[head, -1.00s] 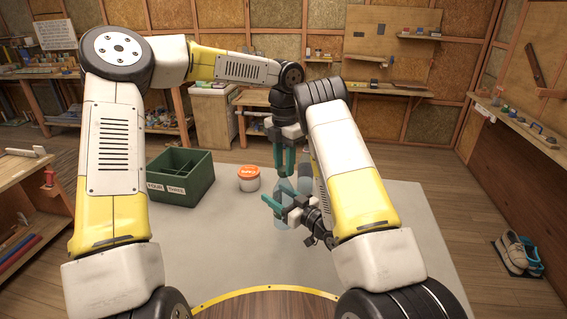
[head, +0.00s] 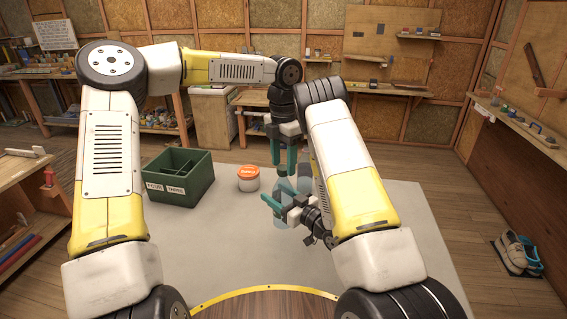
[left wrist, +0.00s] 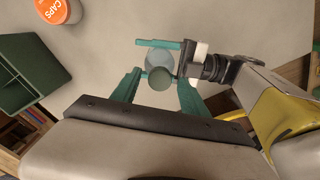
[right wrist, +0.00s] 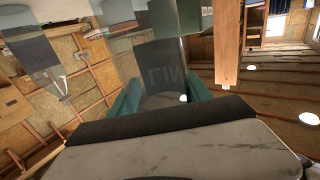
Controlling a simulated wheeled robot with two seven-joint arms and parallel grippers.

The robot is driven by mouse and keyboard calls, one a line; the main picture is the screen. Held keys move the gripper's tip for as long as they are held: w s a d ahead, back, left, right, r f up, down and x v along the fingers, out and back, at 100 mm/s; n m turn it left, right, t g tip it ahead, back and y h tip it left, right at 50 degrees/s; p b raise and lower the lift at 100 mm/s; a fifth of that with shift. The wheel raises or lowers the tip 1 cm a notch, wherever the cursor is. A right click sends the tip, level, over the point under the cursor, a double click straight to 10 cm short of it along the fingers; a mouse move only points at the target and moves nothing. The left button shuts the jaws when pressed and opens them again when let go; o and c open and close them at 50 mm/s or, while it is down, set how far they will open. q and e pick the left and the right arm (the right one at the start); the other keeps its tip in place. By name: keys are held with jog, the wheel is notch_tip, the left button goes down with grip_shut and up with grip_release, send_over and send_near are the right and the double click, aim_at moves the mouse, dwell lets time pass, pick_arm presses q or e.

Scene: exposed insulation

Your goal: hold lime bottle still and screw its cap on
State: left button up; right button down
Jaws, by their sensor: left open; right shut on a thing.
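The lime bottle (head: 281,219) is a see-through bluish bottle standing upright on the grey table. My right gripper (head: 277,205) is shut around its body from the side. Part of its label shows close up in the right wrist view (right wrist: 167,75). My left gripper (head: 284,167) points straight down over the bottle's top, its fingers open. In the left wrist view, a round grey-green top (left wrist: 159,78), which looks like the cap, sits between the open left fingers, apart from both. I cannot tell how firmly it is seated.
A green divided box (head: 181,190) labelled FOUR and THREE stands left on the table (head: 225,250). A white tub with an orange lid (head: 248,178), marked CAPS, is beside it. Another clear bottle (right wrist: 40,65) shows in the right wrist view. The table's front left is clear.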

pick_arm(q)
jog(key=shift+r, duration=2)
jog(key=shift+c, duration=0.3)
